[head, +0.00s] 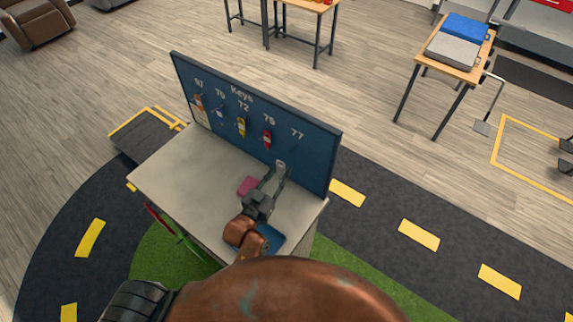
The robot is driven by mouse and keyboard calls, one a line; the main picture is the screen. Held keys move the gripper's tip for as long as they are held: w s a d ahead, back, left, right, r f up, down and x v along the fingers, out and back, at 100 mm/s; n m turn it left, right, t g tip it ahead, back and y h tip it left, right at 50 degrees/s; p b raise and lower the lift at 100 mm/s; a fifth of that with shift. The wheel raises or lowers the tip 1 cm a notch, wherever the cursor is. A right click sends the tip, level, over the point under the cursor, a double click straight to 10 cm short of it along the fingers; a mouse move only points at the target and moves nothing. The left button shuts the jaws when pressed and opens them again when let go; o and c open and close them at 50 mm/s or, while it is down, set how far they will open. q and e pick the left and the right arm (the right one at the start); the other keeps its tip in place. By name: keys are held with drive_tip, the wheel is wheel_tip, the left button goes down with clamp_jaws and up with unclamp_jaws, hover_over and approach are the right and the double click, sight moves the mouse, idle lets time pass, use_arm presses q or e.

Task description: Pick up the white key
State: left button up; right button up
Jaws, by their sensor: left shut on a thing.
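The blue key board (305,155) stands upright along the back of a pale counter (175,170). My left gripper (280,174) is in front of the board's right part, below the number 77. It is shut on a small whitish thing, the white key (281,164), which shows at its fingertips. The fingers partly hide the key, and I cannot tell whether it still touches the board. My right gripper is not in view.
A yellow key (242,127), a red key (267,140) and other small tags hang left on the board. A pink item (246,186) and a blue item (271,239) lie on the counter. A wooden table (455,65) stands at the back right.

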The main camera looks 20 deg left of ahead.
use_arm(q)
drive_tip(key=b+v, duration=0.2)
drive_tip(key=v, duration=1.1)
